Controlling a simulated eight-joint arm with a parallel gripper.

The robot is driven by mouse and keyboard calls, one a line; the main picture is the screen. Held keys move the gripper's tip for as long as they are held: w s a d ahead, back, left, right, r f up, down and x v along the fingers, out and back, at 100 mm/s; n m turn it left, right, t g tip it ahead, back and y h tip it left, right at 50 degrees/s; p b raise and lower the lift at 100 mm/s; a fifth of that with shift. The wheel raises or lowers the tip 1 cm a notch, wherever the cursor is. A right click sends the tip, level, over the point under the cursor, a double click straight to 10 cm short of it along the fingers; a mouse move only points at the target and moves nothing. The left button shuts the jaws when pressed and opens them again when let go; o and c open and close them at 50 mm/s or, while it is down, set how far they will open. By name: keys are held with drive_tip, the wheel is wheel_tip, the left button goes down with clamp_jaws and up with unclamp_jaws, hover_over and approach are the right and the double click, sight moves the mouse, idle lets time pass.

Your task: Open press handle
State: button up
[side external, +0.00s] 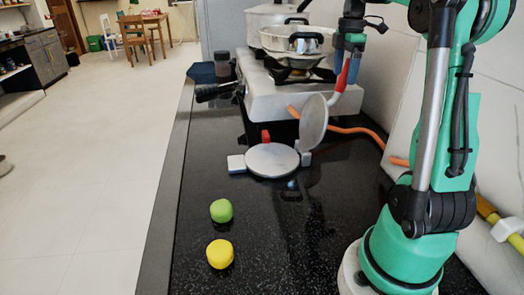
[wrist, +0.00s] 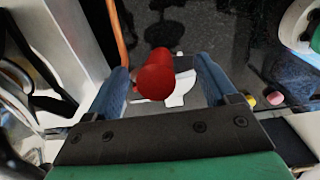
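The press has a round grey base plate (side external: 272,160) on the black counter. Its round lid (side external: 314,122) stands nearly upright on the right side of the base. A red-gripped handle (side external: 343,76) with a white stem rises behind the lid, tilted up to the right. A smaller red part (side external: 265,136) is at the back of the base. My gripper (side external: 350,48) points down just above and around the top of the red handle. In the wrist view, the red handle (wrist: 154,78) lies between the blue fingers, which are apart. Most of the press is hidden there behind the handle.
A white stove (side external: 280,98) with pots stands behind the press. An orange hose (side external: 355,130) runs to the right. A white wall closes the right side.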

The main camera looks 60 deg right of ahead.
drive_tip(key=shift+r, duration=0.1)
idle(0.4)
drive_tip(key=shift+r, duration=3.9)
drive_tip(key=w+a+f+m+t+h, duration=0.1)
drive_tip(key=w+a+f+m+t, duration=0.2)
drive_tip(key=a, duration=0.5)
drive_tip(key=w+a+f+m+h, duration=0.1)
drive_tip(key=w+a+f, duration=0.1)
drive_tip(key=w+a, duration=0.45)
drive_tip(key=s+a+f+m+t+y, duration=0.2)
drive_tip(key=s+a+f+m+t, duration=0.2)
drive_tip(key=a+f, duration=0.7)
drive_tip(key=s+a+m, duration=0.1)
drive_tip(key=a, duration=0.3)
drive_tip(key=shift+s, duration=0.2)
